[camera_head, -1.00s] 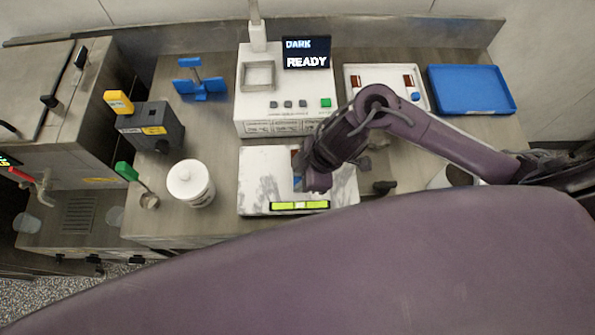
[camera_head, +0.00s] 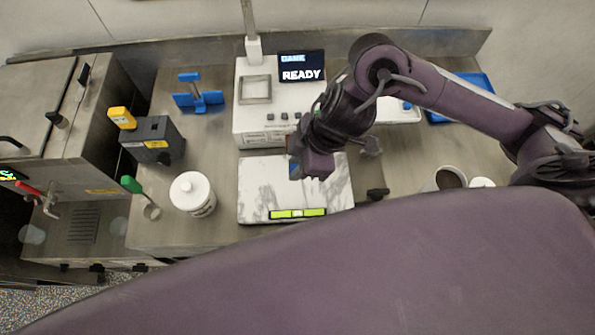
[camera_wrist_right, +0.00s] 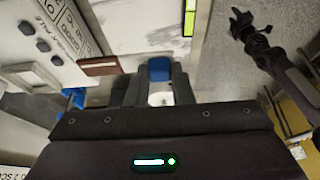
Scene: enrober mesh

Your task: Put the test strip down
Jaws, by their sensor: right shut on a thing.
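My right gripper (camera_head: 308,172) is above the marble slab (camera_head: 262,190) in the head view, with its fingertips mostly hidden by the wrist. In the right wrist view it (camera_wrist_right: 158,88) is shut on the test strip, whose blue end (camera_wrist_right: 158,68) shows between the fingers. A brown piece (camera_wrist_right: 100,66) shows beyond the left finger; I cannot tell whether it belongs to the held strip. A blue bit (camera_head: 294,170) also shows beside the gripper in the head view. My left gripper (camera_wrist_right: 250,28) hangs away at the upper right of the wrist view, its jaws unclear.
A green level (camera_head: 298,213) lies at the slab's front edge. Behind the slab stands a white instrument (camera_head: 252,122) with a READY screen (camera_head: 301,68). A white lidded jar (camera_head: 192,193) stands left. A white tray (camera_head: 395,113) and a blue tray (camera_head: 482,82) are partly hidden.

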